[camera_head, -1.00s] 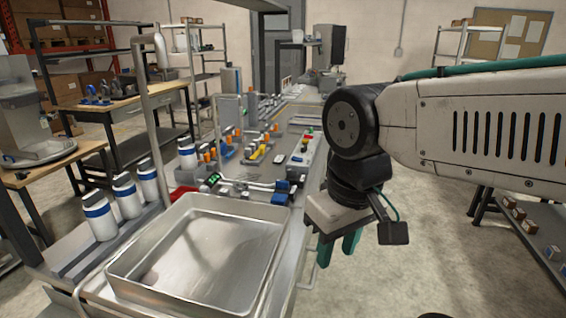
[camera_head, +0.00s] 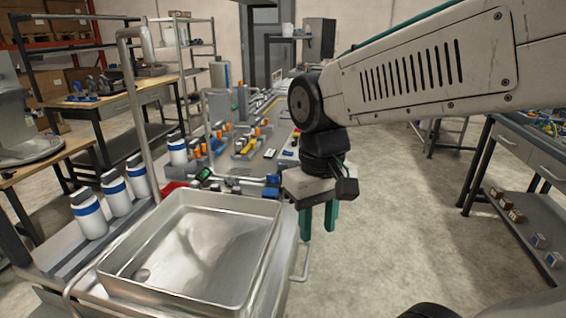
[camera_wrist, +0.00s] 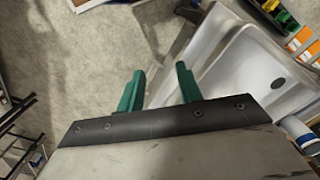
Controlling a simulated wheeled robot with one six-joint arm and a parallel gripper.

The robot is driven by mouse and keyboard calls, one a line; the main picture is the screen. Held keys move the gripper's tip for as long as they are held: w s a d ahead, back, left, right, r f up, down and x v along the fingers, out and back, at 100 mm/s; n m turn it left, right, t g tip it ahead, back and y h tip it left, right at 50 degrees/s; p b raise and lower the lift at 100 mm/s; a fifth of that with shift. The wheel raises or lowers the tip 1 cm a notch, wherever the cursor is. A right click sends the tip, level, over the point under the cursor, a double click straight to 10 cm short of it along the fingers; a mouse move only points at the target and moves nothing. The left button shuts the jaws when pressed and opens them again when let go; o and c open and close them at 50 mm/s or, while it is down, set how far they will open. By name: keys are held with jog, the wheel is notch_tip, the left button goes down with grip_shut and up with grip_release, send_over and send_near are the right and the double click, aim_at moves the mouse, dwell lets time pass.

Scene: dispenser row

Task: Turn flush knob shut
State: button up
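My gripper (camera_head: 318,218) hangs fingers-down just right of the metal sink (camera_head: 150,262), past the bench edge. Its two green fingers are apart and empty. The wrist view also shows the open fingers (camera_wrist: 160,72) over bare floor, with the sink (camera_wrist: 222,62) to their right. Behind the sink a pipe run carries a blue fitting (camera_head: 272,187) and a green-faced part (camera_head: 203,174). I cannot tell which part is the flush knob. The gripper is apart from these fittings.
White bottles with blue bands (camera_head: 117,194) stand left of the sink. A tall bent pipe (camera_head: 134,100) rises behind them. Orange and yellow fittings (camera_head: 247,148) line the bench farther back. The floor (camera_head: 400,210) right of the bench is clear up to another workbench (camera_head: 535,160).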

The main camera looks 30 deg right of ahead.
jog(key=w+d+n+g, duration=0.1)
jog(key=w+d, duration=0.2)
jog(key=w, duration=0.6)
jog(key=w+d, duration=0.4)
jog(key=w, duration=0.5)
jog(key=n, duration=0.4)
send_over(283, 167)
jog(key=s+a, duration=0.2)
jog(key=s, duration=0.3)
notch_tip(283, 167, down, 6)
jog(key=w, duration=0.1)
jog(key=w+d+n, duration=0.1)
jog(key=shift+w+d+f+n, duration=0.1)
jog(key=shift+w+d+n, duration=0.2)
jog(key=shift+w, duration=0.05)
jog(key=w+r+n, duration=0.1)
jog(key=w+d+r+n+t, duration=0.1)
jog(key=w+r, duration=0.1)
jog(key=shift+a+n, duration=0.1)
jog(key=shift+n, duration=0.3)
jog(key=shift+f, duration=0.55)
notch_tip(283, 167, down, 7)
jog(key=shift+r, duration=0.1)
grip_shut()
